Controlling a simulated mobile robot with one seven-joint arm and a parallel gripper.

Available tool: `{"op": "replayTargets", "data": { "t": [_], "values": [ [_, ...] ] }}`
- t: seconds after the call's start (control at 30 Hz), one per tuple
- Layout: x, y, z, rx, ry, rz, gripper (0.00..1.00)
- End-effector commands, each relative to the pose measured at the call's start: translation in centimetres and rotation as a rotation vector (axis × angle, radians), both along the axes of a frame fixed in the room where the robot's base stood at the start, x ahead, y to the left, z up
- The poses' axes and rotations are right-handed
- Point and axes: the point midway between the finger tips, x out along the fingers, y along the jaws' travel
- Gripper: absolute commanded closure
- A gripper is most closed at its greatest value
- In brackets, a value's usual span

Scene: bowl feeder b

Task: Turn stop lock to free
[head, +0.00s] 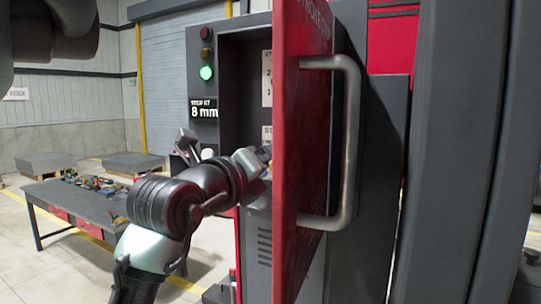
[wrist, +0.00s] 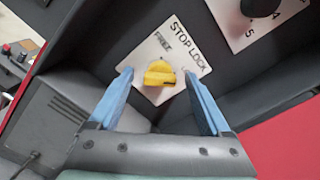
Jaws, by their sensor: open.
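The stop lock is a yellow knob (wrist: 160,75) on a white plate (wrist: 152,48) marked STOP LOCK, seen tilted in the wrist view. A FREE mark shows at the plate's upper left. Another mark at its right is too small to read. I cannot tell for sure which mark the knob points to. My gripper (wrist: 157,73) is open, with one blue finger on each side of the knob. I see a gap on both sides, and nothing is held. In the head view the knob is hidden, and the gripper's end is partly behind the red door.
The red door (head: 300,140) stands open at the right of my arm, with a grey handle (head: 345,140). A second white plate with a black knob (wrist: 262,6) is at the upper right. A green lamp (head: 206,73) is lit. A table (head: 80,200) stands left.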

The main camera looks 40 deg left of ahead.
Motion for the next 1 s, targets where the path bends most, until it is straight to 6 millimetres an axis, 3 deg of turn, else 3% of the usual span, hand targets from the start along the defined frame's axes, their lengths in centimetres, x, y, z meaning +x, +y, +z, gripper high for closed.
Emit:
{"op": "replayTargets", "data": {
  "t": [0.17,0.63,1.0],
  "values": [
    [0.0,-0.01,-0.05,0.0,0.0,0.0,0.18],
    [-0.04,-0.01,0.0,-0.001,0.0,0.0,1.0],
    [-0.07,0.01,-0.11,-0.058,-0.017,0.0,1.0]
  ]
}}
